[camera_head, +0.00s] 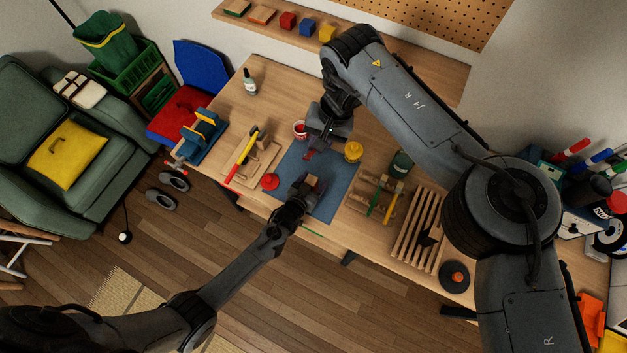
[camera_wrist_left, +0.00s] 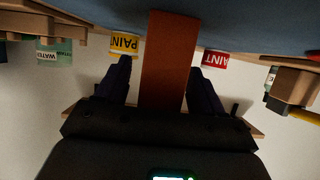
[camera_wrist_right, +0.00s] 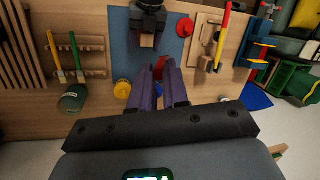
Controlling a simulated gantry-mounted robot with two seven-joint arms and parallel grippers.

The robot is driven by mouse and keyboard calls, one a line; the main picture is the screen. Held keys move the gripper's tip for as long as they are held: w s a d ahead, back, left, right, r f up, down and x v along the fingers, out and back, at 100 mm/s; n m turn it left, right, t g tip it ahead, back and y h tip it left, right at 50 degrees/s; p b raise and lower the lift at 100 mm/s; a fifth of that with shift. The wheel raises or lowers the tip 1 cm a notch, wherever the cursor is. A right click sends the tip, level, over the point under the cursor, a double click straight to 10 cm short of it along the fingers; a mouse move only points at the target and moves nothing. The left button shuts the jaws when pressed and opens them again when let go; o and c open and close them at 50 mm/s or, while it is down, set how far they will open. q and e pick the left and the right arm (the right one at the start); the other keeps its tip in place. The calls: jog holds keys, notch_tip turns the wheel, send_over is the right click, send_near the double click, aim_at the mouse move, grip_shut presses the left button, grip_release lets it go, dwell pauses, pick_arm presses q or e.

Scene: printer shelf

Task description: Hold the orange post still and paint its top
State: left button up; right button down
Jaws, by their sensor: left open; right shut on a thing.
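The orange post (camera_wrist_left: 165,65) stands upright on the blue mat (camera_head: 333,171), between the spread fingers of my left gripper (camera_head: 309,184). My right gripper (camera_head: 314,148) is above the mat, behind the post, shut on a thin red thing (camera_head: 308,155), apparently a brush and mostly hidden by the fingers. A red paint can (camera_head: 300,130) and a yellow paint can (camera_head: 353,151) stand at the mat's back corners.
A rack (camera_head: 375,182) with a green and a yellow brush stands right of the mat. A red lid (camera_head: 270,181) lies at the mat's left edge. A hammer (camera_head: 242,158) lies on a wooden tray further left. A dark green jar (camera_head: 401,162) and slatted rack (camera_head: 420,227) stand right.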

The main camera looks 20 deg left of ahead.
pick_arm(q)
jog(key=shift+w+f, duration=0.1)
jog(key=shift+w, duration=0.1)
jog(key=c, duration=1.1)
